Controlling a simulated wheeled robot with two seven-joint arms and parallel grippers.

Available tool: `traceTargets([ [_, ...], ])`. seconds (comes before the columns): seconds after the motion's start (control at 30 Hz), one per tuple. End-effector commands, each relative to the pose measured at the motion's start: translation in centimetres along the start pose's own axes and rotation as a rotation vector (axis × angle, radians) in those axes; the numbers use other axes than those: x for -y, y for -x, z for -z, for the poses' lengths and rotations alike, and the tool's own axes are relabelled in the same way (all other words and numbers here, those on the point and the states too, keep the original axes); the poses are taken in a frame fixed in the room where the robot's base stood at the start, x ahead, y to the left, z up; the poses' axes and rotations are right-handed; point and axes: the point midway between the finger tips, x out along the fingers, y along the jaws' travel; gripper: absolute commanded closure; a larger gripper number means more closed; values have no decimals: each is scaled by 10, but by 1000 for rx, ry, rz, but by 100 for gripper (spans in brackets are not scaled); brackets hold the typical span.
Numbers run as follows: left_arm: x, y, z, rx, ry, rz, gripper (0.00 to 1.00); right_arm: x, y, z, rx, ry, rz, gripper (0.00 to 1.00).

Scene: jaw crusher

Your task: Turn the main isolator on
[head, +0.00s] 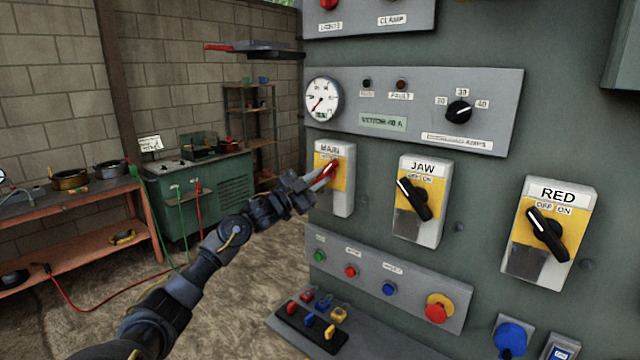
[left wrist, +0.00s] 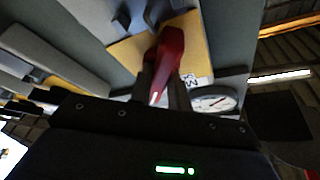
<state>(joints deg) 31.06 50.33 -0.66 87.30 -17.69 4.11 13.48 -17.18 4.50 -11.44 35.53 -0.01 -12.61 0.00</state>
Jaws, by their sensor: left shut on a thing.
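The main isolator (head: 343,192) is a light box with a yellow plate and the label MAIN, on the left part of the grey-green panel. Its red handle (head: 325,175) is tilted, with its upper end to the right. My left gripper (head: 312,186) is shut on the red handle. In the left wrist view the red handle (left wrist: 168,58) sits between the two dark fingers (left wrist: 165,85), in front of the yellow plate (left wrist: 128,48). The fingers partly hide the handle and the OFF/ON marks. My right gripper is not in view.
The JAW switch (head: 414,198) and RED switch (head: 547,232) with black handles stand to the right. A button strip (head: 390,285) with a red mushroom button (head: 437,308) is below. A gauge (head: 322,98) is above. Lockout padlocks (head: 312,318) lie on a low ledge.

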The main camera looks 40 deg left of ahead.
Motion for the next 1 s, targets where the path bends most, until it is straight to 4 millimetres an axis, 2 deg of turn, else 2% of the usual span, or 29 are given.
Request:
traceTargets([
  [0.3, 0, 0, -1, 2, -95, -40, 100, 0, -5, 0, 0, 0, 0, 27],
  [0.8, 0, 0, 0, 1, -111, -47, 100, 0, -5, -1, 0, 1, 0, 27],
  [0.83, 0, 0, 0, 1, -111, -47, 80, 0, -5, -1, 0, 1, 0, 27],
  [1.0, 0, 0, 0, 1, -110, -47, 60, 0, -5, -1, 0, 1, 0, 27],
])
